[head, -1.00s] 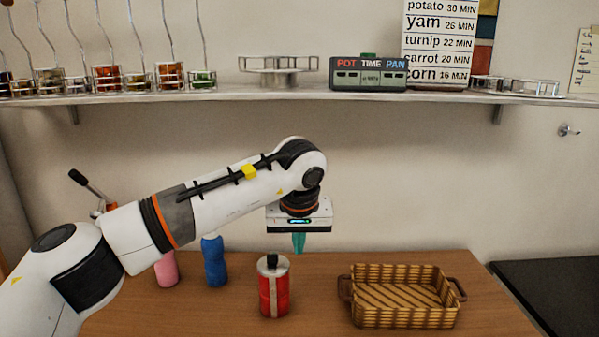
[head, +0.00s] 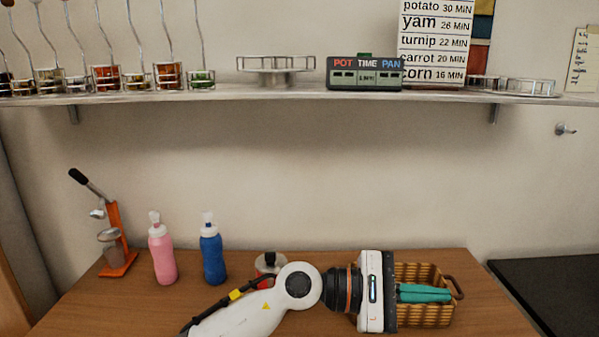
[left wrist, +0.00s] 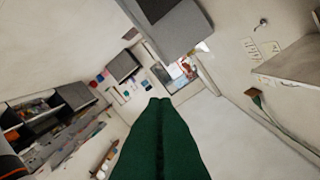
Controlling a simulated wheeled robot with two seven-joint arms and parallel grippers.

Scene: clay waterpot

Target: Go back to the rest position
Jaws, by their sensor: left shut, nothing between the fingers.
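My left gripper (head: 424,293) reaches in from the bottom of the head view and points to the right. Its teal fingers are shut with nothing between them, and they appear in front of the wicker basket (head: 437,317). The shut fingers also fill the lower middle of the left wrist view (left wrist: 160,140), which looks out into the room. My left arm hides the left part of the basket and most of a red canister (head: 268,264). My right gripper is not in view.
A pink bottle (head: 162,250), a blue bottle (head: 212,250) and an orange lever press (head: 118,245) stand at the left of the wooden table (head: 95,310). A shelf (head: 300,97) with jars, a timer (head: 365,74) and a sign runs above. A dark surface (head: 560,285) lies at right.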

